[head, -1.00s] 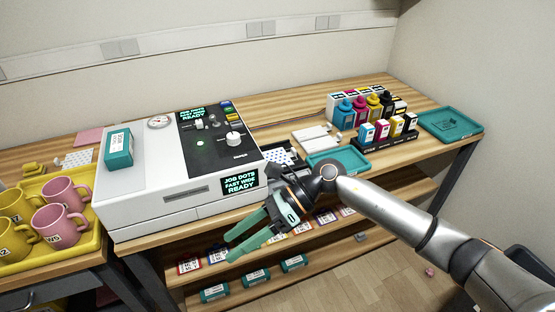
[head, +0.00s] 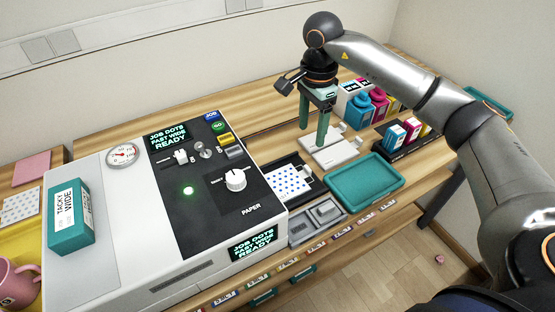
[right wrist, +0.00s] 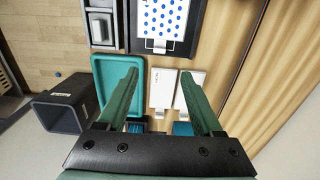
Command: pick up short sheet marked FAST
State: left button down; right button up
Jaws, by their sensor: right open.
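Two white flat pieces lie side by side on the wooden bench: a front one (head: 341,154) beside the teal tray and a rear one just behind it. In the right wrist view they are the left piece (right wrist: 162,88) and the right piece (right wrist: 195,84). The left piece bears a small mark too small to read, so I cannot tell which is FAST. My right gripper (head: 313,137) points down over these pieces. In the right wrist view its fingers (right wrist: 159,72) are apart with nothing held between them. My left gripper is out of view.
An empty teal tray (head: 367,182) lies in front of the pieces. A blue-dotted sheet (head: 288,181) in a black holder and a grey fixture (head: 318,219) are to the left, beside the white press (head: 110,240). Ink cartridges (head: 396,136) and bottles (head: 358,108) stand close on the right.

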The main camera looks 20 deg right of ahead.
aim_at(307, 168)
notch_tip(307, 168, down, 12)
jog(key=shift+s+a+f+p, duration=0.1)
jog(key=shift+f+p, duration=0.1)
jog(key=shift+p, duration=0.3)
jog(key=shift+c, duration=0.4)
grip_shut()
